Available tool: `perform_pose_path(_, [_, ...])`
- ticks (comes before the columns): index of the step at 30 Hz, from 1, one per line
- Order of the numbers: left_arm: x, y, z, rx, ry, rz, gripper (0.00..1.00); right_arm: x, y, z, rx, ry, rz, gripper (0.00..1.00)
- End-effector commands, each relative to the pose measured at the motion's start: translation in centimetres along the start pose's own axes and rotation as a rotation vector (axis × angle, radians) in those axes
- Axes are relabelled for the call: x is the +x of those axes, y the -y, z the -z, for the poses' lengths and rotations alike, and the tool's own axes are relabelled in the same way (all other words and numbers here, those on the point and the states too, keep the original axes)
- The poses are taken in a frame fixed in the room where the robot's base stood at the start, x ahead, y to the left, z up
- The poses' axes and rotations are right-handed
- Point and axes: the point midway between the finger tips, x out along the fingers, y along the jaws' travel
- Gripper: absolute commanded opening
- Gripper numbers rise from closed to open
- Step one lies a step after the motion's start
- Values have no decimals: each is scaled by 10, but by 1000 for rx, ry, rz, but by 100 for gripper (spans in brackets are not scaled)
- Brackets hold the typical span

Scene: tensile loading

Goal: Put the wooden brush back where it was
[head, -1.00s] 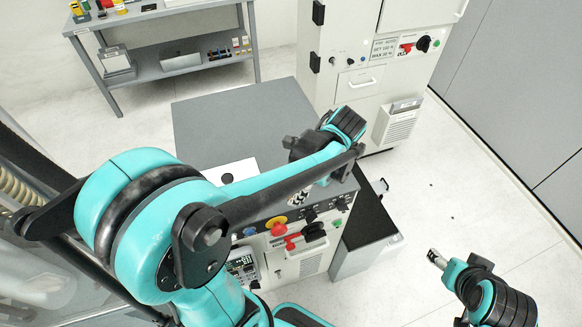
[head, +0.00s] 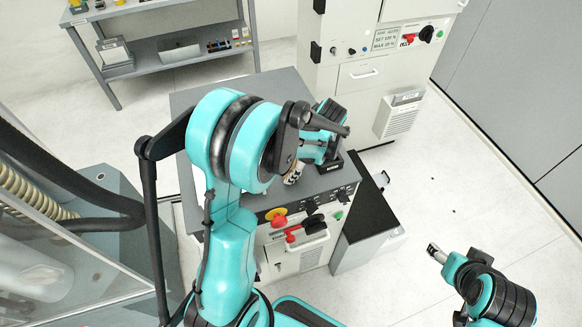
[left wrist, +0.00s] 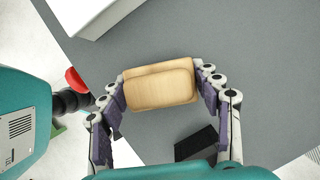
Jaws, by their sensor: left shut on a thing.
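The wooden brush (left wrist: 160,85) shows in the left wrist view as a pale, rounded wooden block. My left gripper (left wrist: 162,92) is shut on it, with a finger at each side. The brush is over a grey top (left wrist: 255,80); I cannot tell whether it touches it. In the head view my left arm hides the brush and most of the left gripper, over the right part of the grey bench top (head: 190,100). My right gripper (head: 435,252) is at the lower right over the floor, away from the bench; its fingers are too small to read.
A dark flat thing (left wrist: 195,143) lies just below the brush in the left wrist view. A white box-like thing (left wrist: 90,12) is at the upper left there. The bench front has a red-yellow button (head: 277,214) and knobs. A white cabinet (head: 365,65) stands behind.

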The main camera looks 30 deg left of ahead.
Motion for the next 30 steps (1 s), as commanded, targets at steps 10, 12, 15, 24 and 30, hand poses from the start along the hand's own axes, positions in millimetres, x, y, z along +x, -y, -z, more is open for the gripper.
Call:
perform_pose_path(10, [2, 0, 1, 0, 0, 0, 82, 2, 0, -2, 0, 0, 0, 61])
perform_pose_path(12, [2, 0, 1, 0, 0, 0, 84, 2, 0, -2, 0, 0, 0, 61])
perform_pose_path(15, [2, 0, 1, 0, 0, 0, 84, 2, 0, -1, 0, 0, 0, 61])
perform_pose_path(24, [-10, 0, -1, 1, 0, 0, 84, -2, 0, 2, 0, 0, 0, 61])
perform_pose_path(30, [-52, -1, -1, 2, 0, 0, 84, -8, 0, 6, 0, 0, 0, 61])
